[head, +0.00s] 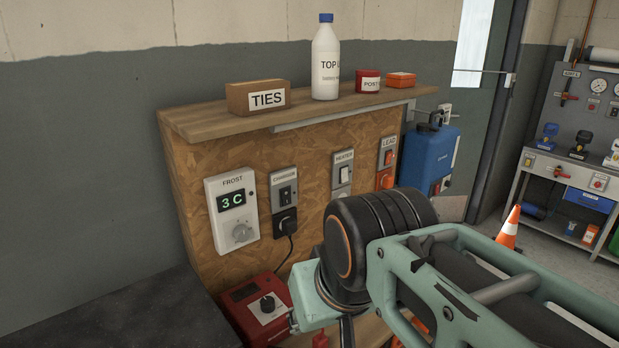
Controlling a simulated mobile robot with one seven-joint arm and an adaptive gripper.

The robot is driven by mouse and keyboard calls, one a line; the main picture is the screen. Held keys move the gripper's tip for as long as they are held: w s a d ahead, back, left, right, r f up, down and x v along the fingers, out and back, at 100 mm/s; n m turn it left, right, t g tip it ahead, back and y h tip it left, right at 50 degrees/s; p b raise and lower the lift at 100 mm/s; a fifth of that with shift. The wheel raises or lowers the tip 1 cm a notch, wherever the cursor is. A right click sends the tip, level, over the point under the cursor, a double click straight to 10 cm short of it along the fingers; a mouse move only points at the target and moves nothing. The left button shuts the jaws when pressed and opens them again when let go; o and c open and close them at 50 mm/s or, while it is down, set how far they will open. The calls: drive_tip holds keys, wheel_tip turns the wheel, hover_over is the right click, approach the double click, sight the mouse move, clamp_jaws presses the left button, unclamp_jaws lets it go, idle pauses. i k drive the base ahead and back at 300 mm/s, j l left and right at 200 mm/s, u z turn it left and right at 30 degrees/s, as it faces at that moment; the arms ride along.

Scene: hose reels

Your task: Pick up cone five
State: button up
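An orange cone with a white band (509,228) stands upright on the floor at the right, in front of the workbench. Its lower part is hidden behind the teal frame in the foreground. No number is readable on it, so I cannot tell whether it is cone five. Small orange patches show at the bottom centre, behind and through the teal frame; I cannot tell what they belong to. My gripper is not in view.
A wooden-topped cabinet (190,122) bears a TIES box (258,97), a white bottle (326,62) and small red containers. A red charger box (258,308) sits below. A workbench (574,165) stands right. A teal frame with a black drum fills the lower right foreground.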

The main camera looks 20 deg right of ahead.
sight(507, 236)
drive_tip(key=z, duration=1.9)
drive_tip(key=i+l+u, duration=0.4)
drive_tip(key=l, duration=0.2)
drive_tip(key=i+l+u, duration=0.1)
drive_tip(key=l+u, duration=0.15)
drive_tip(key=i+l+u, duration=0.2)
drive_tip(key=l, duration=0.2)
drive_tip(key=l+u, duration=0.2)
drive_tip(key=l, duration=0.15)
drive_tip(key=k, duration=0.9)
drive_tip(key=z, duration=0.75)
